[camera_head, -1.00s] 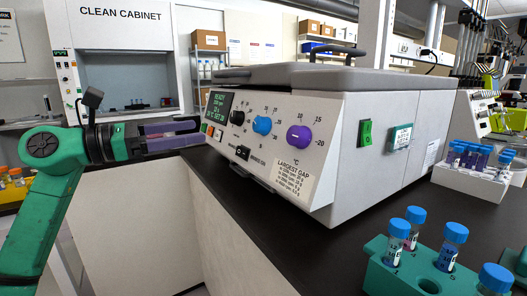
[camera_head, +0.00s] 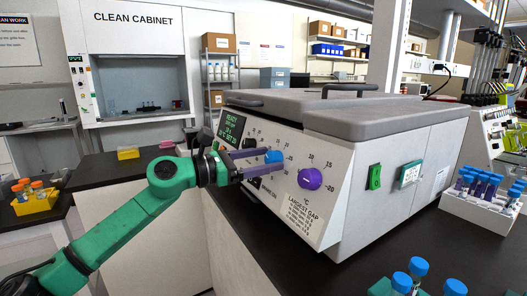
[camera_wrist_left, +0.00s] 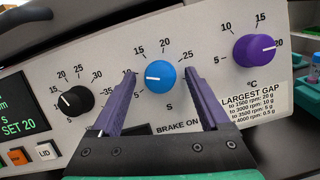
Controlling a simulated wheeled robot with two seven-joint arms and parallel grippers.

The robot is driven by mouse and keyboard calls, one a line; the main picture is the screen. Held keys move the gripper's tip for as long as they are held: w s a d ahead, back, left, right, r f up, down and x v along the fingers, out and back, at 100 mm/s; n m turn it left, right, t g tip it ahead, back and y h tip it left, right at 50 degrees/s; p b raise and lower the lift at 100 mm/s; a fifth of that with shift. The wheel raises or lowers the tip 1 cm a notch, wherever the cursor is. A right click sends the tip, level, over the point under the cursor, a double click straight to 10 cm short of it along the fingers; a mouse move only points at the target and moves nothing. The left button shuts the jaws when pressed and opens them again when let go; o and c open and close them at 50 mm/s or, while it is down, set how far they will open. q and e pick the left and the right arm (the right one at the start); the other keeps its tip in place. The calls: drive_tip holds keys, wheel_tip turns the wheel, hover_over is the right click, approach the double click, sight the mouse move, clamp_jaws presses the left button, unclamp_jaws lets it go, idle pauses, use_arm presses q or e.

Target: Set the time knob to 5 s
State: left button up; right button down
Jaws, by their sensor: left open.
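The blue time knob (camera_head: 274,156) sits mid-panel on the machine, marked S beneath it in the left wrist view (camera_wrist_left: 160,75). Its white mark points left, roughly between the 5 and the 10; I cannot tell exactly. My left gripper (camera_head: 262,163) is at the panel in front of this knob. In the left wrist view my left gripper (camera_wrist_left: 160,77) is open, with one purple finger on each side of the knob and visible gaps to it. The fingers hide part of the scale. My right gripper is not in view.
A black knob (camera_wrist_left: 76,100) is left of the blue one, and a purple °C knob (camera_head: 310,179) is right of it. The dark display (camera_wrist_left: 20,108) reads SET 20. Tube racks (camera_head: 480,208) stand on the bench to the right.

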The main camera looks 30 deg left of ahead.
use_arm(q)
clamp_jaws()
drive_tip(key=shift+f, duration=0.1)
drive_tip(key=shift+f+n+t+y+b, duration=0.1)
drive_tip(key=shift+n+t+y+b, duration=0.3)
drive_tip(key=shift+n+b, duration=0.8)
drive_tip(key=n, duration=0.2)
drive_tip(key=n+y+b, duration=0.1)
drive_tip(key=n, duration=0.1)
drive_tip(key=shift+s+d+n+t+y+b, duration=0.1)
drive_tip(key=shift+n+t+y+b, duration=0.2)
drive_tip(key=shift+n+y, duration=0.3)
drive_tip(key=shift+n, duration=0.6)
drive_tip(key=shift+d+r+n+y+b, duration=0.15)
drive_tip(key=shift+n+y+b, duration=0.1)
drive_tip(key=shift+n, duration=0.4)
drive_tip(key=shift+a+r+n+y+b, duration=0.15)
drive_tip(key=shift+n+y, duration=0.1)
drive_tip(key=shift+n, duration=0.4)
